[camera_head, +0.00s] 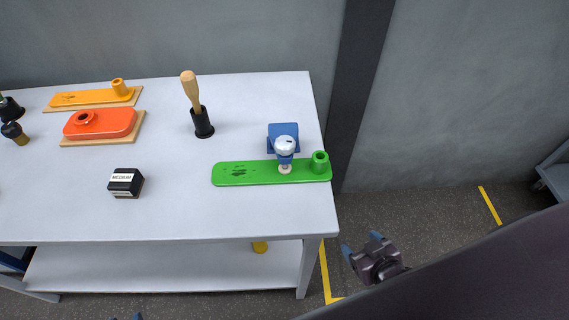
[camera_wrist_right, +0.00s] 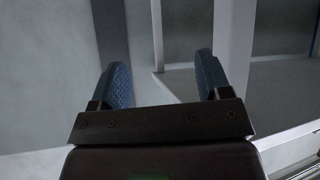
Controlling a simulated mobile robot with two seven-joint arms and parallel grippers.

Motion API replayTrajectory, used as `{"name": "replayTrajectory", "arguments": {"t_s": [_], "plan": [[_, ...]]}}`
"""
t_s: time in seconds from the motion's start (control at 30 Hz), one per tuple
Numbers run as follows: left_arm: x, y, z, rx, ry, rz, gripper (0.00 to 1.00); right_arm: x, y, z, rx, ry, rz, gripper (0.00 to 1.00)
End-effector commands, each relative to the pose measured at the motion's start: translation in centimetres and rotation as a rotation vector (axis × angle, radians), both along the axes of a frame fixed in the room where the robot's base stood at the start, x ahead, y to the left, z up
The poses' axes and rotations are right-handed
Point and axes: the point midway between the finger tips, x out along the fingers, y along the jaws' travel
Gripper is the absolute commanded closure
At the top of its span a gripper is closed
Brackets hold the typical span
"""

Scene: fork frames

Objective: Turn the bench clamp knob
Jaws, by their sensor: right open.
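The blue bench clamp (camera_head: 283,130) stands near the right end of the white table, at the back edge of a green board (camera_head: 225,174). Its round silver-white knob (camera_head: 285,145) is on top, and a pale foot below rests on the board. My right gripper (camera_head: 361,246) is open and empty, off the table's right front corner, well apart from the clamp. In the right wrist view its two blue fingers (camera_wrist_right: 163,78) are spread with nothing between them.
The white table (camera_head: 240,215) has a clear front strip. A black block (camera_head: 126,183), a wooden-handled tool in a black holder (camera_head: 203,122), an orange-red piece (camera_head: 100,122) and a yellow-orange piece (camera_head: 95,97) stand left of the clamp. A grey wall is behind.

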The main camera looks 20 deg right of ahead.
Motion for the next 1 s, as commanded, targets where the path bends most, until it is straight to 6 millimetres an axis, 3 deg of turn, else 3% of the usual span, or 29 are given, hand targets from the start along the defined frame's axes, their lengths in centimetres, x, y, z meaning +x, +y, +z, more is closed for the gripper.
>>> {"name": "replayTrajectory", "arguments": {"t_s": [0.33,0.83,1.0], "plan": [[0.4,0.1,1.4,0.0,-0.019,0.001,0.57,2.8,0.4,6.8,-0.085,0.101,0.017,0.29],[-0.3,0.2,1.3,0.0,-0.006,0.007,0.57,3.5,0.3,12.9,-0.169,0.186,-0.004,0.29],[-0.3,0.2,1.5,0.0,-0.008,0.008,0.57,5.8,0.7,15.5,-0.224,0.094,0.016,0.29]]}}
